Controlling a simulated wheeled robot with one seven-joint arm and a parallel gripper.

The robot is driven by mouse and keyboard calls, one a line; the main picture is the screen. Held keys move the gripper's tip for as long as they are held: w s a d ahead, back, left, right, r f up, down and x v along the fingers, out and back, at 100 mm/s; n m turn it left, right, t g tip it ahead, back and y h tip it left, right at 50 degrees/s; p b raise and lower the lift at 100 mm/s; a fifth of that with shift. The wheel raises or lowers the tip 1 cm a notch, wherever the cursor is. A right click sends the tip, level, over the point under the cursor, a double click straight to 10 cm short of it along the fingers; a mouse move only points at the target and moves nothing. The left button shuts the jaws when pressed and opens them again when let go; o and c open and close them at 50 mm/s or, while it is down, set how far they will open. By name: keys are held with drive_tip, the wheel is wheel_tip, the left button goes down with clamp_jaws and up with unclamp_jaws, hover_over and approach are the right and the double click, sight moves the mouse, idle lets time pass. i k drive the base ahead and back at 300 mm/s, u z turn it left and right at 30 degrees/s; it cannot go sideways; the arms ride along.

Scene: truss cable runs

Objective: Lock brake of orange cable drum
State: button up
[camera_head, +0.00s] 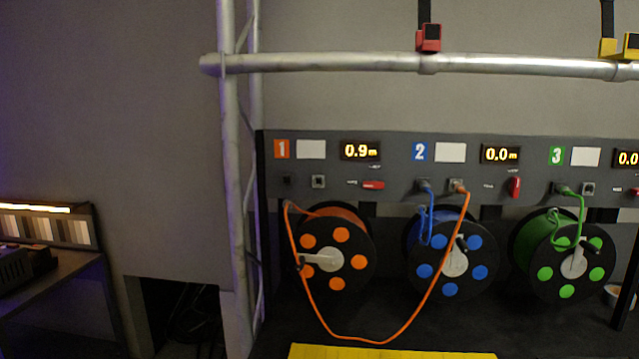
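The orange cable drum (345,277), black with orange discs and a pale hub with a crank, stands at the left under panel section 1. Its display (361,151) reads 0.9 m. Below that, a red brake lever (373,185) lies horizontal; the labels beside it are too small to read. The orange cable (310,292) leaves the drum's upper left, hangs in a loop in front, and rises to an orange plug (457,186) on panel section 2. My gripper is not in view.
The blue drum (437,288) and green drum (534,272) stand to the right. Section 2's red lever (515,187) is upright. A truss pipe (500,64) crosses above the panel, and an upright truss (233,180) stands at its left. A yellow strip (390,352) lies in front.

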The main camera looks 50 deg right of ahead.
sight(374, 185)
drive_tip(key=z, duration=0.25)
drive_tip(key=i, duration=0.9)
drive_tip(key=z, duration=0.5)
